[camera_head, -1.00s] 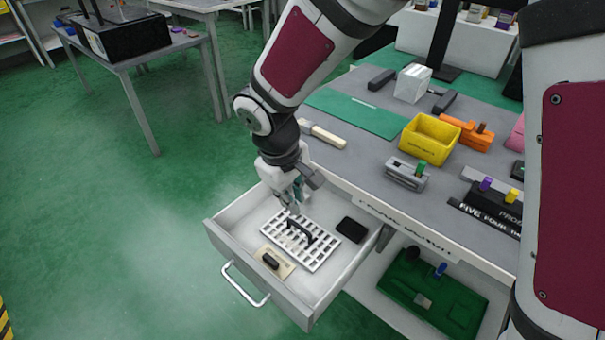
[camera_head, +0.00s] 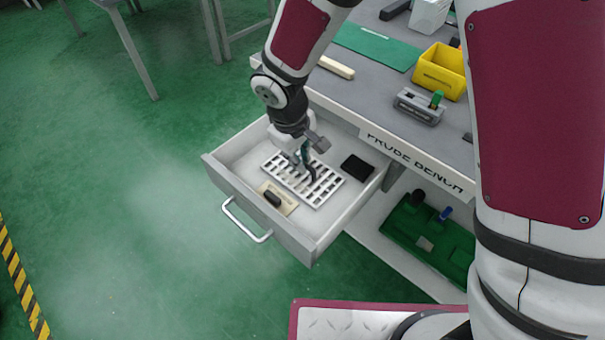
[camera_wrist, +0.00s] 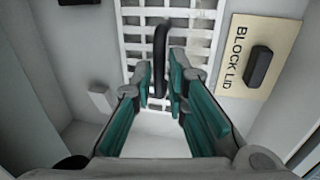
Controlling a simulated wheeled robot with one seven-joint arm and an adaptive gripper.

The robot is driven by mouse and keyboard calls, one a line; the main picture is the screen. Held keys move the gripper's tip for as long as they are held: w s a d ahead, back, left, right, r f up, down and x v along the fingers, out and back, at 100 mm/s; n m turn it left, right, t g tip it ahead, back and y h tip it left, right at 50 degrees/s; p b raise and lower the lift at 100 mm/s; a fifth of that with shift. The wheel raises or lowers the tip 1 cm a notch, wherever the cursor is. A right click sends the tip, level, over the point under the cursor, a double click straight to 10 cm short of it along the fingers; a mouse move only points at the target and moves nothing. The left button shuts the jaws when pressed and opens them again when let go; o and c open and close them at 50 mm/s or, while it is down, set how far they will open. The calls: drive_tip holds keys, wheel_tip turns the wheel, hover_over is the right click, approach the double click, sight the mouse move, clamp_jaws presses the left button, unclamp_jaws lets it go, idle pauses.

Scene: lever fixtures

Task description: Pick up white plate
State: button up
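The white plate (camera_head: 325,191) is a slotted grid with a black arched handle (camera_head: 312,175). It lies flat in the open drawer, and its grid also shows in the wrist view (camera_wrist: 200,30). My gripper (camera_head: 306,164) points down over the plate at the handle. In the wrist view my gripper (camera_wrist: 160,78) has its teal-padded fingers apart, one on each side of the black handle (camera_wrist: 160,50), with small gaps visible. The gripper hides part of the plate and handle in the head view.
The open drawer (camera_head: 297,240) also holds a beige block lid (camera_head: 287,206) with a black knob and a black pad (camera_head: 357,168). The bench (camera_head: 375,85) above carries a yellow bin (camera_head: 440,72) and a grey fixture (camera_head: 418,106). A green case (camera_head: 440,245) sits on the shelf below.

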drive_tip(key=f, duration=0.2)
drive_tip(key=shift+w+d+f+b, duration=0.15)
drive_tip(key=shift+w+f+b, duration=0.1)
drive_tip(key=shift+f+b, duration=0.1)
drive_tip(key=shift+c, duration=0.3)
clamp_jaws()
drive_tip(key=shift+r, duration=0.1)
